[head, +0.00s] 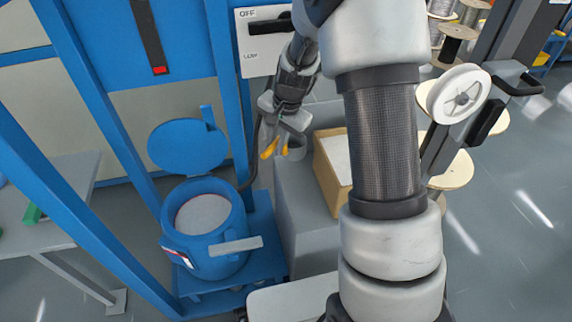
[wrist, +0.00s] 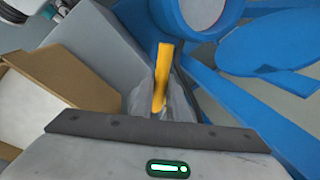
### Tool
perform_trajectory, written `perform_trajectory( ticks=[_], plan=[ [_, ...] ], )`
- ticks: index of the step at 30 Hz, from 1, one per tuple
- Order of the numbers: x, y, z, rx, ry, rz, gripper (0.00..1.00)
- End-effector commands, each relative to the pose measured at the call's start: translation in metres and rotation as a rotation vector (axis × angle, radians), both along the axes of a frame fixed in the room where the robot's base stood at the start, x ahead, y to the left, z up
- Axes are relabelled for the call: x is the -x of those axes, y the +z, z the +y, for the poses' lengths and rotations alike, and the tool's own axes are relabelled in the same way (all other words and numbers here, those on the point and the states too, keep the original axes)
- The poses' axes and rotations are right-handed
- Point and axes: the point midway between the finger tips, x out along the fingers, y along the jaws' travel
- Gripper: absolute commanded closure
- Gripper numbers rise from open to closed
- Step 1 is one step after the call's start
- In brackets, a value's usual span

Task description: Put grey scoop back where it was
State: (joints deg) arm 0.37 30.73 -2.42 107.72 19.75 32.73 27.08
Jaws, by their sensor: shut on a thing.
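Whether the scoop touches the cabinet I cannot tell.
An open cardboard box (head: 324,176) with white contents stands on the grey cabinet (head: 297,205). A blue hopper (head: 212,258) with its round lid (head: 187,146) raised stands left. Blue frame posts (head: 97,110) stand close by. Cable spools (head: 459,93) are at right.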

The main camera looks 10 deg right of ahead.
Motion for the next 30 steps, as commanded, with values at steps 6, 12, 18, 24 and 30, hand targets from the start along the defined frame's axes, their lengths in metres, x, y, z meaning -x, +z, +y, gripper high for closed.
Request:
perform_trajectory(
  ticks=[6, 12, 18, 24, 30],
  plan=[
    [-0.001, -0.032, 0.0, 0.0, 0.0, -0.001, 1.0],
    [0.0, -0.053, 0.0, 0.0, 0.0, 0.0, 1.0],
    [-0.001, -0.072, 0.0, 0.0, 0.001, -0.002, 1.0],
    [-0.001, -0.071, 0.0, 0.0, 0.002, -0.003, 1.0],
    [0.0, -0.074, 0.0, 0.0, 0.001, -0.002, 0.74]
  ],
)
